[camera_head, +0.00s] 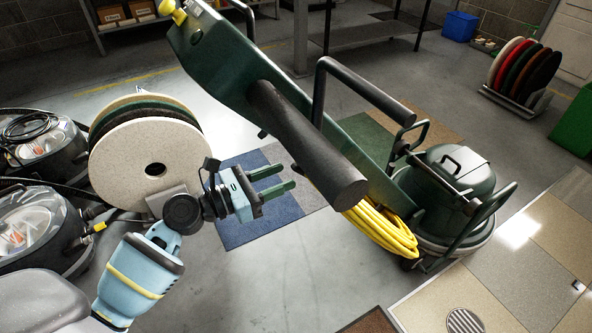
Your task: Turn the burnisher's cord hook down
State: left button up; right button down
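The burnisher is dark green, with its round head (455,185) on the floor at right and its long handle (225,65) rising to the upper left. A thick black grip (305,145) sticks out from the handle toward me. A yellow cord (385,228) hangs in a coil low on the handle, near the head. The cord hook cannot be told apart clearly; the part holding the coil is mostly hidden by the handle and grip. My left gripper (285,177) is open and empty, its green fingers pointing right, left of the black grip. My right gripper is not in view.
Round pads (150,150) stand in a rack beside my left arm, with black machines (35,225) at far left. Coloured pads (525,65) stand in a rack at upper right, near a green bin (575,120). Floor between my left gripper and the cord is clear.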

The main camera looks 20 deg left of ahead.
aim_at(296, 171)
pick_arm(q)
jog(key=shift+x, duration=2.3)
grip_shut()
